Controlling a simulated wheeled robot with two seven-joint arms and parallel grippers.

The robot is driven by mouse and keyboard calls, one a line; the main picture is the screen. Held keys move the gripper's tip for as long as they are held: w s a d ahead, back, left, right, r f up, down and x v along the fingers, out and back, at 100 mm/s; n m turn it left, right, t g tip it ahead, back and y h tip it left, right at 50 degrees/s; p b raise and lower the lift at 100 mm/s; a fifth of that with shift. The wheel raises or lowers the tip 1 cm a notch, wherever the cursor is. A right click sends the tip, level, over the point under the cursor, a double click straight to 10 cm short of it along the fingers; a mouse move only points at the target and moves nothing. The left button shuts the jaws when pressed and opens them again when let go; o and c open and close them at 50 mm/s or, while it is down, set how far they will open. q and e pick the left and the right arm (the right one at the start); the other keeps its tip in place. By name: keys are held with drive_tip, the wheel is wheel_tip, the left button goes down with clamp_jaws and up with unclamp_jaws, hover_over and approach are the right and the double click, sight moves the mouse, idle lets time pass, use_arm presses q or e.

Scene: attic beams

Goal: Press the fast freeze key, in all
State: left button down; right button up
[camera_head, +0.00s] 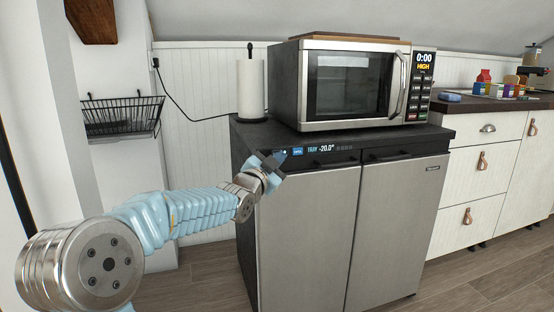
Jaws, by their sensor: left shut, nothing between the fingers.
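A low steel freezer (308,228) with two doors stands in the middle, under a dark worktop. A control strip (322,149) runs along the top of its front and shows "TRAY -20.0°" beside small blue lit keys (297,151). The key labels are too small to read, so I cannot tell which one is fast freeze. My left gripper (275,158) is shut and empty, with its tips at the left end of the strip. I cannot tell whether the tips touch the panel, and they hide part of it. My right gripper does not show.
A microwave (350,84) and a paper towel roll (250,88) stand on the worktop above the freezer. A wire basket (123,115) hangs on the wall at left. White drawers (480,165) stand at right. The floor in front is clear.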

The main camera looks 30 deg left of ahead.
use_arm(q)
drive_tip(key=s+d+b, duration=0.1)
drive_tip(key=d+b, duration=0.1)
drive_tip(key=s+d+b, duration=0.2)
drive_tip(key=shift+s+b, duration=0.1)
drive_tip(key=shift+b, duration=0.2)
idle(0.4)
idle(0.6)
